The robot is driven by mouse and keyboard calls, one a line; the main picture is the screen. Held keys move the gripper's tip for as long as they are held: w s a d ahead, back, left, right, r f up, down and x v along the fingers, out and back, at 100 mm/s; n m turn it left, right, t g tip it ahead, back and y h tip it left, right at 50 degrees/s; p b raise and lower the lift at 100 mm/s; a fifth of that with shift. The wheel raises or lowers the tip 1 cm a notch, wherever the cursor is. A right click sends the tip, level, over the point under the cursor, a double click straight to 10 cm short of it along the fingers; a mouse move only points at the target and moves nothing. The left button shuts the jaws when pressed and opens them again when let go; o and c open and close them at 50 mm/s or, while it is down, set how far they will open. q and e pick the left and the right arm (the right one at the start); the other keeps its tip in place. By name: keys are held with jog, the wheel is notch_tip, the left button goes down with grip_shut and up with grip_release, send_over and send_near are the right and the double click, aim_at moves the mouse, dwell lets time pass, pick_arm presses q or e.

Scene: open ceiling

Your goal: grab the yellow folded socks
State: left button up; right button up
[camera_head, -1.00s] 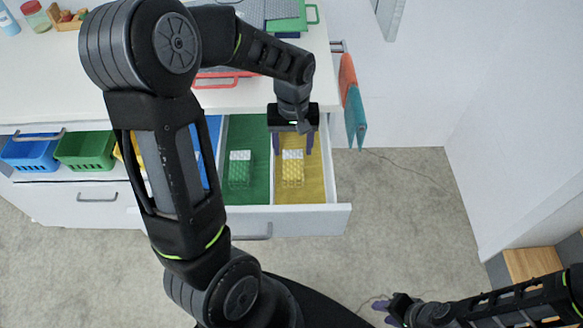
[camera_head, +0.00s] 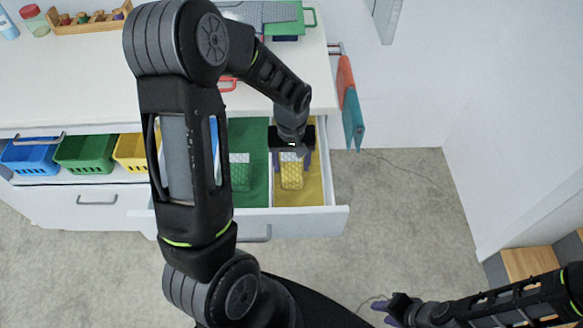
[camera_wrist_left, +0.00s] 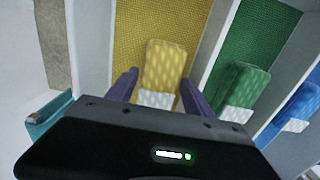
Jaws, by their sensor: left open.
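The yellow folded socks (camera_head: 291,176), with a white band at one end, lie in the yellow-lined compartment (camera_head: 313,190) of an open drawer. They also show in the left wrist view (camera_wrist_left: 166,66). My left gripper (camera_head: 291,162) is open above the socks, and its body hides part of their white end. In the left wrist view its purple fingers (camera_wrist_left: 158,90) stand on either side of the socks, with space between them. My right gripper (camera_head: 380,312) is low at the right, away from the drawer; whether its jaws are open is unclear.
Green folded socks (camera_head: 240,176) lie in the green compartment beside a white divider. The drawer's front wall (camera_head: 300,220) stands nearest me. Blue, green and yellow baskets sit at the left. Red and teal hanging items (camera_head: 349,105) are just right of the drawer.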

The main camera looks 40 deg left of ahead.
aim_at(292, 166)
pick_arm(q)
jog(key=shift+f, duration=0.8)
jog(key=c, duration=1)
jog(key=shift+r, duration=0.15)
notch_tip(292, 166, up, 10)
jog(key=shift+f+b, duration=0.1)
jog(key=shift+b, duration=0.3)
